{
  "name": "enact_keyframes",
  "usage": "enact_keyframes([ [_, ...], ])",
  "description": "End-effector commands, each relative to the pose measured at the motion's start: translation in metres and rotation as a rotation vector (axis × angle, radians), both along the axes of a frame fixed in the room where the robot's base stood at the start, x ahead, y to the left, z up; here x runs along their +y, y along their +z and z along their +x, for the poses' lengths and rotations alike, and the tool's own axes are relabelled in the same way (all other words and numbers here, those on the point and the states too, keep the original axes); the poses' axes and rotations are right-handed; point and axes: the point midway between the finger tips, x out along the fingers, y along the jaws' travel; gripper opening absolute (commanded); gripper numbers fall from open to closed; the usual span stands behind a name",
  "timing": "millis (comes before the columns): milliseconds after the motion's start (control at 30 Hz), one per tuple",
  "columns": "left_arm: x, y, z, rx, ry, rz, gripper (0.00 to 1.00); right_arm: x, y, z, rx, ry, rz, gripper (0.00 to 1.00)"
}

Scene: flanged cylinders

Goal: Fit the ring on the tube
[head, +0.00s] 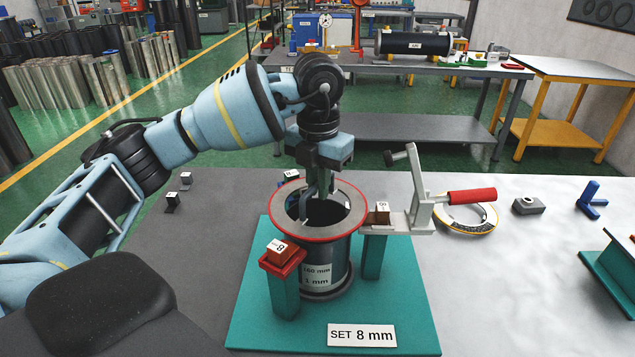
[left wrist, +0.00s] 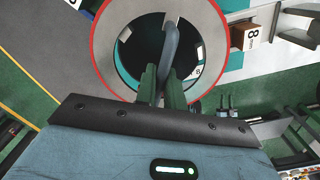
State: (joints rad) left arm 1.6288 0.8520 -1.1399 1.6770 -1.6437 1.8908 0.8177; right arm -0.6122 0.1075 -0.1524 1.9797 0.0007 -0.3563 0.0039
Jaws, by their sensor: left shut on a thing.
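The ring (head: 340,229) is a flat grey flange with a red outer edge, lying roughly level at the top of the tube. The dark tube (head: 338,262) stands upright on a teal plate (head: 255,325) and bears a white label. My left gripper (head: 318,192) comes down from above, shut on a grey bent handle at the ring. The left wrist view shows the ring (left wrist: 107,45), with the gripper fingers (left wrist: 162,82) on the handle (left wrist: 171,45). Teal and a white label show through the ring's hole. I cannot tell whether ring and tube touch. My right gripper is not in view.
A pale clamp (head: 422,200) with a red handle stands at the right. A yellow-and-black ring gauge (head: 466,218) and a blue stand (head: 592,200) lie farther right.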

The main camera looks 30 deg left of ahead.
Motion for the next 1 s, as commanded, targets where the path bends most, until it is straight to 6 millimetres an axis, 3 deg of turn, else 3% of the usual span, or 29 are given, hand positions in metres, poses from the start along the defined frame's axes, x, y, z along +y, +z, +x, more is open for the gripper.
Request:
enact_keyframes([
  [1000,0.0,-0.0063,0.0003,-0.004,0.0,-0.001,0.0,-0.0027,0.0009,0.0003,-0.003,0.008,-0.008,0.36],
])
